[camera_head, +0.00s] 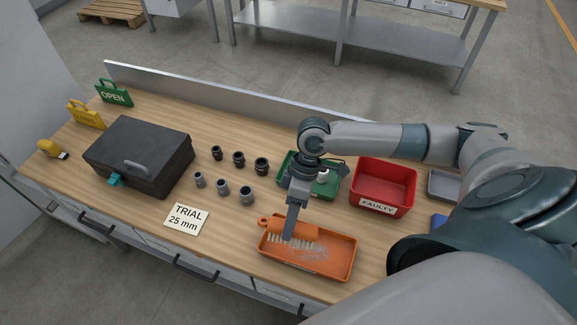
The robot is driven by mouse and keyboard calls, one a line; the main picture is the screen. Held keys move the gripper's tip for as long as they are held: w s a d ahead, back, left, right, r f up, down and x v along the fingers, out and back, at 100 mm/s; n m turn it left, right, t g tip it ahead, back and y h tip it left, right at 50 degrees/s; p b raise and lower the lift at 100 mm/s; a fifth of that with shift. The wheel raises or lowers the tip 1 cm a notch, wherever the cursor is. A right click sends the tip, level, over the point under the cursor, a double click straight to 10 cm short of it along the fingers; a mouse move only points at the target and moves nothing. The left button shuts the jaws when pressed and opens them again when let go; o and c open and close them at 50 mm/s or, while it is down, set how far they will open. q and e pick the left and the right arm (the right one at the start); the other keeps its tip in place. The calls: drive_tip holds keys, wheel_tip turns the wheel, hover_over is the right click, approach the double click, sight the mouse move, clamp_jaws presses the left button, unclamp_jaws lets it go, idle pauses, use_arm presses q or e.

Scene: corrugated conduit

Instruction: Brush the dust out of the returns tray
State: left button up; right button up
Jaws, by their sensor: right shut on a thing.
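The orange returns tray (335,262) lies near the front edge of the bench, right of centre. A patch of grey dust (315,253) shows on its floor, right of the brush bristles. An orange brush (303,230) with pale bristles is in the left part of the tray, its round handle end over the tray's left rim. My right gripper (289,236) points down over the tray and is shut on the brush. The gripper hides part of the brush. My left gripper is not in view.
A red FAULTY bin (384,188) and a green tray (325,189) stand behind the returns tray. Several black and grey fittings (238,159) stand left of them. A TRIAL 25 mm card (187,219) and a black toolbox (138,157) are further left. A grey tray (444,184) is at right.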

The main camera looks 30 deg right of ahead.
idle(0.4)
drive_tip(key=shift+w+a+f+b, duration=0.15)
drive_tip(key=shift+w+b, duration=0.15)
drive_tip(key=shift+b, duration=0.35)
drive_tip(key=w+a+r+m+t+b, duration=0.2)
drive_tip(key=w+m+b, duration=0.4)
drive_tip(key=b, duration=0.8)
drive_tip(key=r+m+t, duration=0.1)
drive_tip(key=m, duration=0.2)
drive_tip(key=shift+a+t+y, duration=0.15)
drive_tip(key=shift+t+y, duration=0.15)
drive_tip(key=shift+t, duration=0.1)
